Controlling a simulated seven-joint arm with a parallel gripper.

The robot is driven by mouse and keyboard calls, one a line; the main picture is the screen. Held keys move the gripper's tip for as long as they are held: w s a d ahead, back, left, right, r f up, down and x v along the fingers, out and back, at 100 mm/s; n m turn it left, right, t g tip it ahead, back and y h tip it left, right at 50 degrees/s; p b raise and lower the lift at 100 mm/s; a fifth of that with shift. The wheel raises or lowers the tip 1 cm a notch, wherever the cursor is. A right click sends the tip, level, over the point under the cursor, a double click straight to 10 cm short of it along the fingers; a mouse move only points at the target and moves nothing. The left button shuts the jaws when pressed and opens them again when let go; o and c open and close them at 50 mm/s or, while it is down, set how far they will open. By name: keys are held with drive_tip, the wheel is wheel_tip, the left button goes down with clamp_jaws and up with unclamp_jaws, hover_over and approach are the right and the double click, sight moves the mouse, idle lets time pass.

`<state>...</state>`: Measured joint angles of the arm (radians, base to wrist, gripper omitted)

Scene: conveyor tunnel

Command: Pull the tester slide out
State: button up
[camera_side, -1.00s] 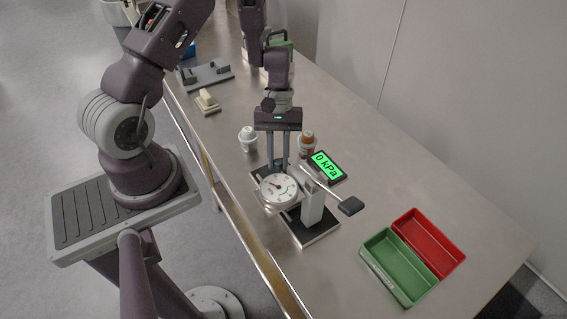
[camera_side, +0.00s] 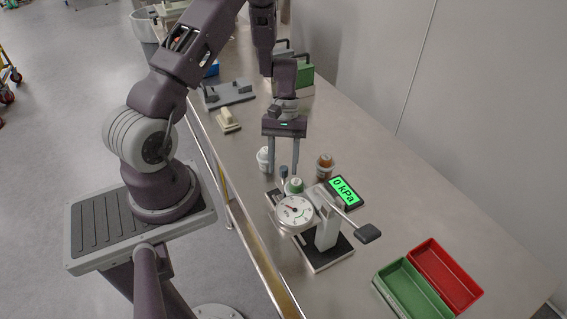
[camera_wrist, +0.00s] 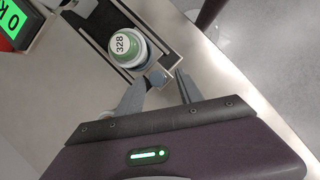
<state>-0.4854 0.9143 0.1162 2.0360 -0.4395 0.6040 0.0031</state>
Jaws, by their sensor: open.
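The tester (camera_side: 327,232) stands on the bench with a round gauge (camera_side: 295,211), a post and a lever with a dark handle (camera_side: 368,233). Its slide sticks out on the side toward my gripper. A cup with a green lid (camera_side: 296,186) sits in it beside the gauge. In the wrist view the fingers (camera_wrist: 160,82) appear apart from the knob.
A display (camera_side: 344,192) reads 0 kPa beside the tester. A white cup (camera_side: 264,160) and a brown-topped cup (camera_side: 325,167) stand near my gripper. Green (camera_side: 400,290) and red (camera_side: 446,277) trays are at the right. The bench's right side is mostly clear.

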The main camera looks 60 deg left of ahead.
drive_tip(key=shift+r, duration=0.1)
drive_tip(key=v, duration=0.7)
